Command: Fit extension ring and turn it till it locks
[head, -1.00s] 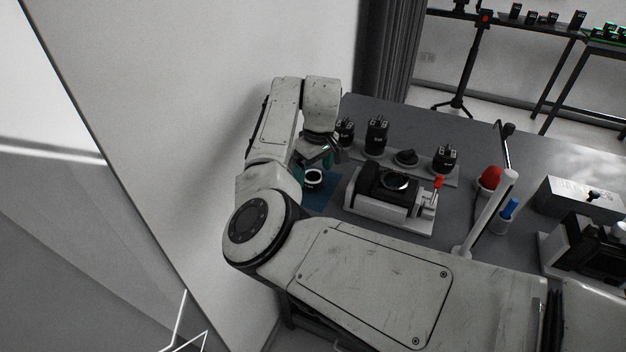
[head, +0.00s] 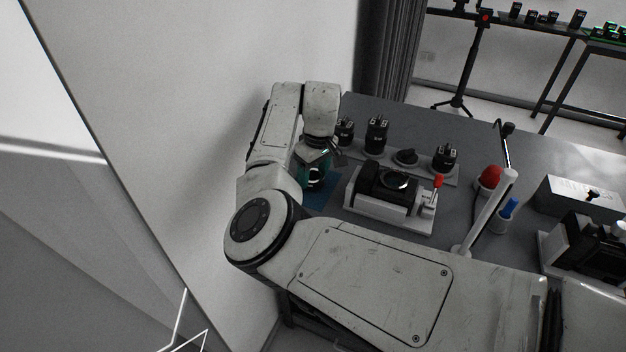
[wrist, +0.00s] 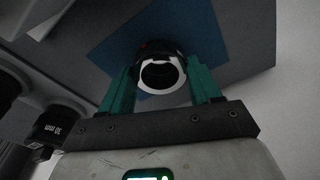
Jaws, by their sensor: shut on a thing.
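The extension ring (wrist: 161,73) is a short black cylinder with a bright silver rim and an open middle. It is over the blue mat, between the green fingers of my gripper (wrist: 160,82), which are shut on it. In the head view the ring (head: 316,176) is partly hidden by my gripper (head: 318,165). I cannot tell whether the ring still touches the mat.
The blue mat (wrist: 205,30) lies near the table edge by the wall. Several black lenses, one a tall lens (head: 376,135), stand on a strip behind the fixture. A red-tipped lever (head: 438,181), red dome (head: 490,177) and blue-capped item (head: 509,209) are to the right.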

